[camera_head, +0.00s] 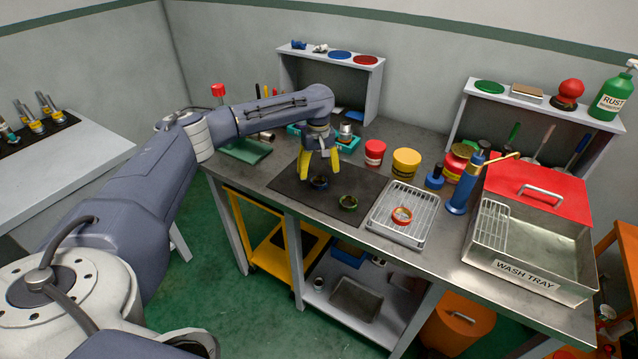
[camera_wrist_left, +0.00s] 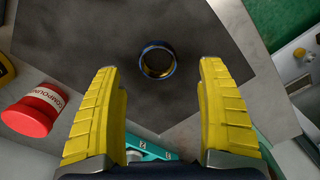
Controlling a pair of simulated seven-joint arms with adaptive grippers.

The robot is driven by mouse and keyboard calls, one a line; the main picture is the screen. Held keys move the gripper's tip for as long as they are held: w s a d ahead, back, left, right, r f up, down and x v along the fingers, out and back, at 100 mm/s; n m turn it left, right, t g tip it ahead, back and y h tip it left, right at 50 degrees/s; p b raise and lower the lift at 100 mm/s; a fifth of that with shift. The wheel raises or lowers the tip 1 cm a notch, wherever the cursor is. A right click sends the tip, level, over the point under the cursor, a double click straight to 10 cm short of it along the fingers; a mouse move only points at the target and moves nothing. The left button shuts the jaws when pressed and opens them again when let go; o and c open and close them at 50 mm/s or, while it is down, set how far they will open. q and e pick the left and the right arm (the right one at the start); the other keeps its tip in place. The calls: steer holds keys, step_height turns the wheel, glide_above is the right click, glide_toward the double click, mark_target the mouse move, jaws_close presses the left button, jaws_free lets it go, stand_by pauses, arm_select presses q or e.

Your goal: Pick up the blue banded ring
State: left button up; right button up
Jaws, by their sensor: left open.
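The blue banded ring (camera_head: 319,183) lies on the dark mat (camera_head: 290,186) on the workbench. In the left wrist view the ring (camera_wrist_left: 158,74) shows as a dark blue band with a yellowish inside, ahead of the fingers and centred between them. My left gripper (camera_head: 319,166) is open and empty, its yellow fingers pointing down above the ring. The two fingers also show in the left wrist view (camera_wrist_left: 158,67), spread wide. A gap between fingertips and ring seems to be there, but its height is hard to tell. My right gripper is not in view.
A red ring (camera_head: 402,216) sits on a wire rack (camera_head: 380,223) to the right. Red (camera_head: 375,152) and yellow (camera_head: 406,164) tubs stand behind. A blue torch (camera_head: 463,185) and wash tray (camera_head: 545,262) stand further right.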

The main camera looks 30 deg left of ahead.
mark_target(319, 180)
arm_select(q)
steer(key=shift+w+f, duration=0.2)
steer(key=shift+f, duration=2.45)
steer(key=c, duration=1.5)
steer(key=shift+o, duration=0.2)
steer(key=shift+r, duration=0.15)
step_height(319, 180, up, 20)
